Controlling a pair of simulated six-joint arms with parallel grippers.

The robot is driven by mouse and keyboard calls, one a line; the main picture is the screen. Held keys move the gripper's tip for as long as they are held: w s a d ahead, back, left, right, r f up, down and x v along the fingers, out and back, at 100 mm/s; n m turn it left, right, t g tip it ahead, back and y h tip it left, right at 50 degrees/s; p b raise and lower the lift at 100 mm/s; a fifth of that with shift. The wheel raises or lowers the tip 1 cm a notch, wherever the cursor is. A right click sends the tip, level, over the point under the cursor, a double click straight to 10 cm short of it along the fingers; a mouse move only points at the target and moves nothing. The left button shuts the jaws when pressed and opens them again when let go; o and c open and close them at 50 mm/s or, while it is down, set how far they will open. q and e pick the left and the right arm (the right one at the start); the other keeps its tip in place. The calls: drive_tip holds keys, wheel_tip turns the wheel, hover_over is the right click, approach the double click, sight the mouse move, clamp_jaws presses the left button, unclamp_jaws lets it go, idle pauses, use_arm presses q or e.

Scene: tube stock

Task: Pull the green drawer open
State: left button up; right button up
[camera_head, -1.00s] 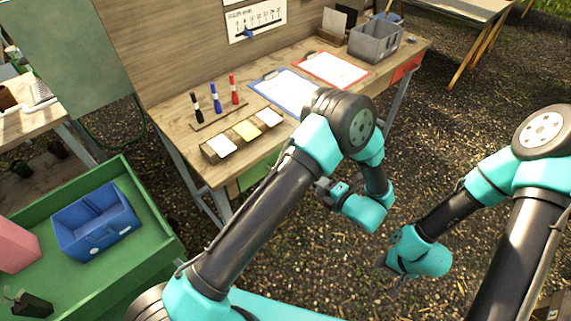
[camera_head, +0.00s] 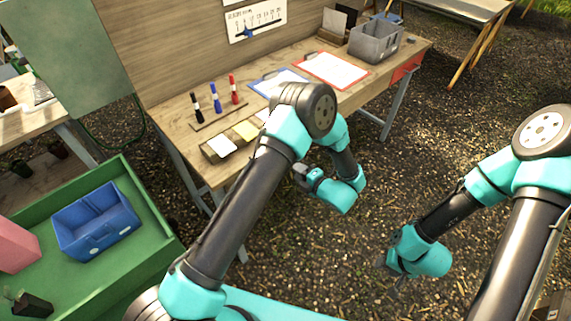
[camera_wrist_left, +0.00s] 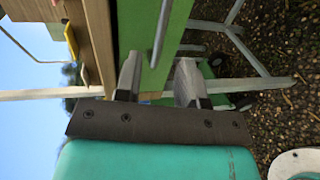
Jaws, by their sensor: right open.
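The green drawer (camera_wrist_left: 152,60) shows in the left wrist view as a green front panel under the wooden table edge, with a grey metal bar handle (camera_wrist_left: 162,28) along it. In the head view the drawer is hidden behind my left arm. My left gripper (camera_wrist_left: 157,85) is open. I cannot tell whether the fingers touch anything. My right gripper (camera_head: 396,284) is open, low over the gravel, away from the table; its fingers are barely visible.
The wooden table (camera_head: 186,155) carries markers in a holder (camera_head: 217,112), a block tray (camera_head: 228,143), clipboards (camera_head: 330,69) and a grey bin (camera_head: 375,42). A red drawer (camera_head: 405,69) sits at its right end. A green cart with a blue bin (camera_head: 95,222) stands left.

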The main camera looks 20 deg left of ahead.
use_arm(q)
drive_tip(key=x, duration=0.7)
drive_tip(key=shift+w+a, duration=0.15)
drive_tip(key=shift+a, duration=0.1)
clamp_jaws()
